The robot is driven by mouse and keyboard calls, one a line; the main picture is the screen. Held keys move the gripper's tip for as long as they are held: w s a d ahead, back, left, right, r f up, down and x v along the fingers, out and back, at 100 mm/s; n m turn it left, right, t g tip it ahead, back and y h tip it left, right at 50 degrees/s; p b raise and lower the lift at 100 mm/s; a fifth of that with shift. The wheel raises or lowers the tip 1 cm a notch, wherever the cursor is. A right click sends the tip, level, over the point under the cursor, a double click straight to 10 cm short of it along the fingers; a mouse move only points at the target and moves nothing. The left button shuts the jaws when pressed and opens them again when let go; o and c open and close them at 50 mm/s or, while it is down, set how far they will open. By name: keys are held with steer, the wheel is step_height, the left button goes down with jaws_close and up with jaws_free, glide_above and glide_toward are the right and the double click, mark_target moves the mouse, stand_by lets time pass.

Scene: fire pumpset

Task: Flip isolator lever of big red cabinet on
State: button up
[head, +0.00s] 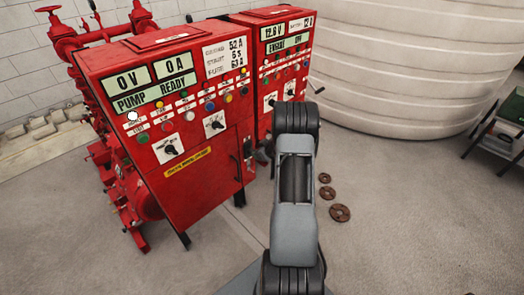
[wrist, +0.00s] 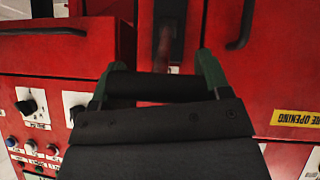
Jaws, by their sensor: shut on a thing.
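The big red cabinet (head: 160,120) stands at centre left in the head view, with displays reading 0 V, 0 A and PUMP READY. Its red front also shows at the right of the wrist view (wrist: 285,85), with a yellow label. The isolator lever (wrist: 166,45) is a dark upright shape on a grey plate at top centre of the wrist view. The lever's lower end is hidden by my gripper. In the head view my arm largely hides the gripper beside the cabinet's right side.
A second red cabinet (head: 275,50) stands close behind to the right, showing 12.6 V. Red pipes and valves (head: 75,50) are at the left. Several brown handwheels (head: 340,213) lie on the floor right of my arm. Open floor (head: 420,190) lies at the right.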

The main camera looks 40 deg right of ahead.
steer(key=shift+w+d+r, duration=0.1)
steer(key=shift+d+r, duration=0.05)
stand_by(0.3)
steer(key=o, duration=0.9)
steer(key=shift+o, duration=0.7)
steer(key=shift+d, duration=0.1)
steer(key=shift+o, duration=0.8)
steer(key=shift+f, duration=0.2)
steer(key=v, duration=1.3)
steer(key=shift+s+r, duration=0.25)
steer(key=shift+s, duration=0.05)
